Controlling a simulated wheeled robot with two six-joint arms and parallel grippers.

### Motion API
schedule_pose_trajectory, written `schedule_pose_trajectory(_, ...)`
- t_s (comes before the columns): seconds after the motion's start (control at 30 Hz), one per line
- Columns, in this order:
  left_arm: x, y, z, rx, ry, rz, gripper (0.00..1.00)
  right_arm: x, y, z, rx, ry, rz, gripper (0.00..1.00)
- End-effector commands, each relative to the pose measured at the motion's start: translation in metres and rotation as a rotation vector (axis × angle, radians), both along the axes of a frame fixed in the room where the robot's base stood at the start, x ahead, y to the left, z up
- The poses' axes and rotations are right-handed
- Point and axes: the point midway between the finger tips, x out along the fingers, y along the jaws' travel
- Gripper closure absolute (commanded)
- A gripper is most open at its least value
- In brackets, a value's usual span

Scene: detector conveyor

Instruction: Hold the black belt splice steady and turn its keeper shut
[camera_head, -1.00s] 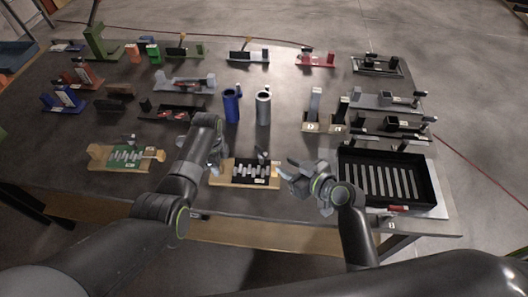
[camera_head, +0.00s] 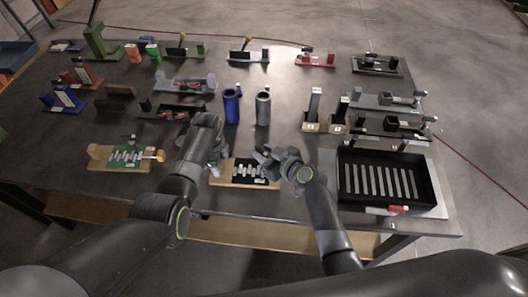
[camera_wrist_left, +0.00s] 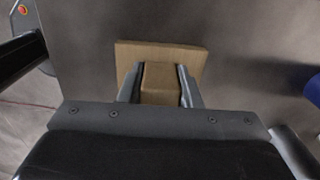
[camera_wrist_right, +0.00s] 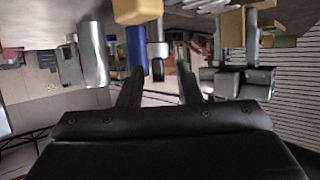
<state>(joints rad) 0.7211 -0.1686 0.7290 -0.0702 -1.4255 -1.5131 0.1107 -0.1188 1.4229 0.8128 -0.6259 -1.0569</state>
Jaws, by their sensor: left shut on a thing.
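The black belt splice (camera_head: 243,173), with a row of pale bars, lies on a wooden base at the table's front edge. My left gripper (camera_head: 211,163) is at its left end. In the left wrist view my left gripper (camera_wrist_left: 161,80) is shut on a wooden block (camera_wrist_left: 160,84) standing on the wooden base (camera_wrist_left: 128,56). My right gripper (camera_head: 264,158) is at the splice's back right end and hides the keeper in the head view. In the right wrist view its fingers (camera_wrist_right: 157,72) are apart, with a dark pin-like part ahead between them; contact cannot be told.
A green splice board (camera_head: 127,157) lies to the left. A black slotted tray (camera_head: 425,205) stands close to the right of my right arm. Blue (camera_head: 231,107) and grey (camera_head: 263,108) cylinders stand behind the splice. Several fixtures line the back.

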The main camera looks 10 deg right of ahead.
Motion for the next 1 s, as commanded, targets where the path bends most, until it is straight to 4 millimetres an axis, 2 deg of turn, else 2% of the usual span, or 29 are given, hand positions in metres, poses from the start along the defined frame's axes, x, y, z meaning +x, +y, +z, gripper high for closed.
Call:
schedule_pose_trajectory(0.37,0.0003,-0.0001,0.0002,-0.001,-0.001,0.0,1.0,0.0042,0.003,-0.002,0.0,0.0,0.0,0.68)
schedule_pose_trajectory(0.43,0.0003,-0.0001,0.0002,-0.001,-0.001,0.0,1.0,0.0041,0.0029,-0.0021,0.0,0.0,0.0,0.73)
schedule_pose_trajectory(0.63,0.0003,-0.0001,0.0002,0.0,-0.001,0.0,1.0,0.004,0.003,-0.0022,0.001,0.001,0.0,1.0)
schedule_pose_trajectory(1.0,0.0004,-0.0002,0.0002,0.0,-0.002,0.002,1.0,0.0025,0.0057,-0.0035,0.002,0.006,-0.067,1.0)
